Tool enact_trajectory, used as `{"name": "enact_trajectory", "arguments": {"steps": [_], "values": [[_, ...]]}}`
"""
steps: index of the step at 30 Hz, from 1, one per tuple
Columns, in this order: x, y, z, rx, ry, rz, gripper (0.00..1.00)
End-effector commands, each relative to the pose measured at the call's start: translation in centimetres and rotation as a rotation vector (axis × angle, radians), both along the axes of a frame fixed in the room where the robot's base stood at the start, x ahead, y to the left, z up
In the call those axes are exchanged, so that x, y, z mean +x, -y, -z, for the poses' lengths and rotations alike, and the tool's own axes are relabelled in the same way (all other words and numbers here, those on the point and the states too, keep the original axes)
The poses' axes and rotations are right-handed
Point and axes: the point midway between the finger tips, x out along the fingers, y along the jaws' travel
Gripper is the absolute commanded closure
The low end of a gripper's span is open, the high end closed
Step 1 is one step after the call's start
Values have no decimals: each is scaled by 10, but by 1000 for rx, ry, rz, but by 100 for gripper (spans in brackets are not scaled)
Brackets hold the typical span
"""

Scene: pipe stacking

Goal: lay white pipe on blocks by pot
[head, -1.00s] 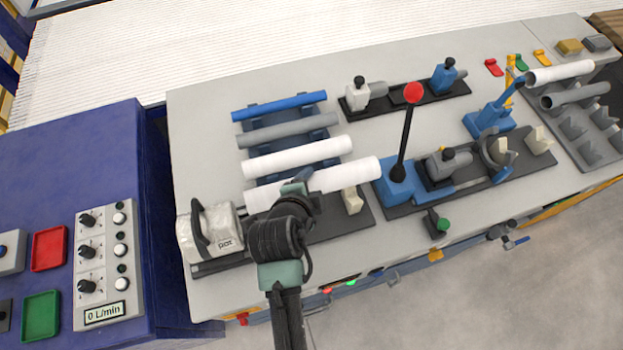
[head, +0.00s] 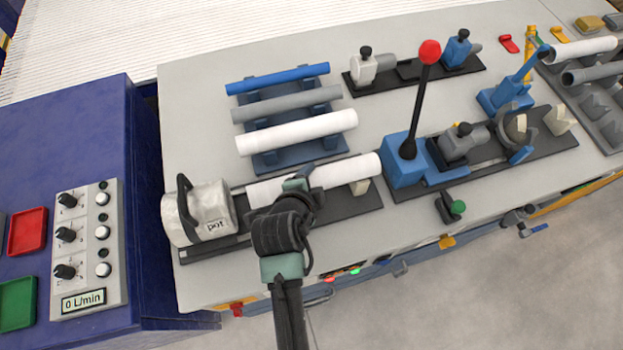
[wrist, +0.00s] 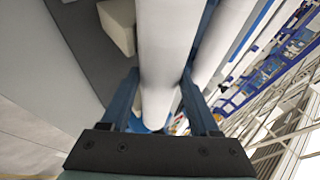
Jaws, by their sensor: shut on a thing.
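My gripper (head: 300,184) is shut on a white pipe (head: 342,172). The pipe lies lengthwise over the dark base plate (head: 275,228), between the pot and the blue lever block. The pot (head: 197,214) is a white cylinder with a dark handle at the plate's left end. A cream block (head: 360,186) shows under the pipe's right part; I cannot tell whether they touch. Any block under the left part is hidden by my arm. In the wrist view the held pipe (wrist: 170,45) runs between my two fingers (wrist: 160,105), with a cream block (wrist: 117,27) beside it.
A blue rack (head: 275,159) behind holds another white pipe (head: 297,133), a grey pipe (head: 287,104) and a blue pipe (head: 277,78). A lever with a red knob (head: 430,52) rises from a blue block (head: 404,166) near the held pipe's right end.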

Motion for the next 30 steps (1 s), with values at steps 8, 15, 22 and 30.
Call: {"name": "enact_trajectory", "arguments": {"steps": [8, 15, 22, 30], "values": [[0, 0, -1, 0, 2, -1, 17], [0, 0, -1, 0, 1, 0, 3], [-3, -1, -4, 0, 0, 0, 3], [-30, -8, -32, 1, 3, -2, 3]]}}
